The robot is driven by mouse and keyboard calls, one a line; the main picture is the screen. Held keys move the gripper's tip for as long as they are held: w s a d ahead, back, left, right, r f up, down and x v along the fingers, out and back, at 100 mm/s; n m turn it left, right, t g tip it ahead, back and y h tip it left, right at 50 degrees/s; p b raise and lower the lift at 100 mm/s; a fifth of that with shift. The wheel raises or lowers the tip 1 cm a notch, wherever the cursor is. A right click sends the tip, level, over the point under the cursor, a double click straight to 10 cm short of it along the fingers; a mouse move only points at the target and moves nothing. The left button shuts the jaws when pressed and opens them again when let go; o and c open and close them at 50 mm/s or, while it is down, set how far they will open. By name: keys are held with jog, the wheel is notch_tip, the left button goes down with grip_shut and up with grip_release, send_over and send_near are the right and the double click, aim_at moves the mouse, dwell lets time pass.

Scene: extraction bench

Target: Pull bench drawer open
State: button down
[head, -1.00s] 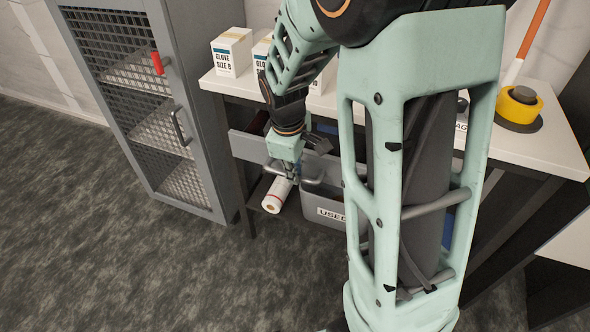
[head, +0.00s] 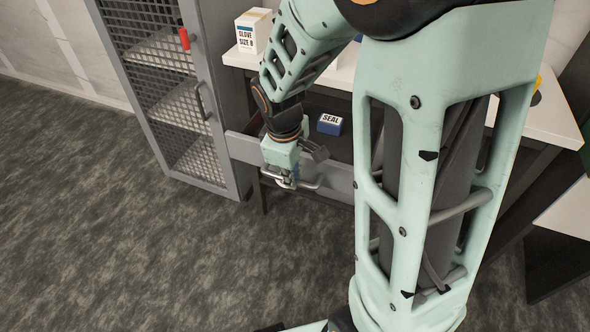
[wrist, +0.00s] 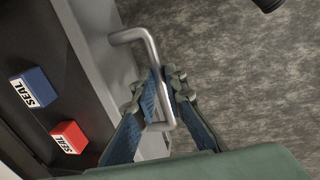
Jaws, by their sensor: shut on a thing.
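The bench drawer (head: 242,148) is open, its grey front standing out from under the white bench top. A blue box marked SEAL (head: 330,124) lies inside. The wrist view shows the drawer's grey front (wrist: 92,40), its metal bar handle (wrist: 148,50), the blue SEAL box (wrist: 35,88) and a red SEAL box (wrist: 69,137) inside. My gripper (head: 286,182) is at the handle in front of the drawer. In the wrist view its blue-padded fingers (wrist: 161,92) are shut on the handle bar. My arm hides part of the drawer.
A grey mesh-door cabinet (head: 215,150) stands left of the bench, close to the drawer's left end. A glove box (head: 252,32) stands on the bench top (head: 560,120). The dark carpet (head: 130,240) in front is clear at left.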

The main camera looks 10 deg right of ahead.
jog(key=shift+s+a, duration=0.55)
jog(key=shift+s, duration=0.2)
jog(key=c, duration=2)
grip_release()
jog(key=shift+o, duration=0.2)
notch_tip(320, 180, up, 7)
jog(key=s, duration=0.1)
jog(key=shift+a+r, duration=0.2)
jog(key=shift+a, duration=0.2)
